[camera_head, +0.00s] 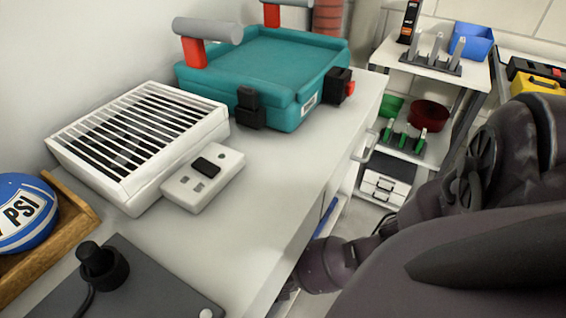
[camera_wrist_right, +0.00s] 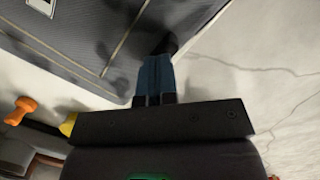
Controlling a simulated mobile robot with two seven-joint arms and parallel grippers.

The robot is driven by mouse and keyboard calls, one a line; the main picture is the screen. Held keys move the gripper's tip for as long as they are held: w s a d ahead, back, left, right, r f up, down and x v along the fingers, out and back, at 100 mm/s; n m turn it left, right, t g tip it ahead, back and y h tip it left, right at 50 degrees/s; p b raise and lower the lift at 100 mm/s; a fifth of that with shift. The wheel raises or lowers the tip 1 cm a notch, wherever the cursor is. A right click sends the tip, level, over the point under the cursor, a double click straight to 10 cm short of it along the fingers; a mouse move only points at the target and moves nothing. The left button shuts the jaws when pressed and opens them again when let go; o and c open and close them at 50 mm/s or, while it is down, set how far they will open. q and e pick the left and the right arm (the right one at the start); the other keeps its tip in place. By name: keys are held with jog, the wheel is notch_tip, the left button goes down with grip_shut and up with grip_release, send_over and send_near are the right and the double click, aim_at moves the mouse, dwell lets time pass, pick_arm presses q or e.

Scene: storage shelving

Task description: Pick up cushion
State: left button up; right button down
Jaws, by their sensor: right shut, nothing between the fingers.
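I cannot make out a cushion in either view. My right gripper (camera_wrist_right: 156,70) shows in the right wrist view with its blue fingers together and nothing between them. Its tips are close to the edge of a dark grey panel (camera_wrist_right: 90,40), and I cannot tell if they touch. In the head view my right arm comes in from the right and reaches down beside the worktop (camera_head: 262,180); its gripper is not clearly visible there. My left gripper is in neither view.
On the worktop are a teal case (camera_head: 270,70), a white slatted unit (camera_head: 140,140), a white control box (camera_head: 203,178) and a wooden tray (camera_head: 60,240) with a blue ball (camera_head: 25,213). Shelving (camera_head: 440,70) stands at the back right. An orange object (camera_wrist_right: 20,110) lies left in the wrist view.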

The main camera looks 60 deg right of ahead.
jog(key=shift+s+a+f, duration=0.1)
jog(key=shift+s+f, duration=0.1)
jog(key=shift+f, duration=0.15)
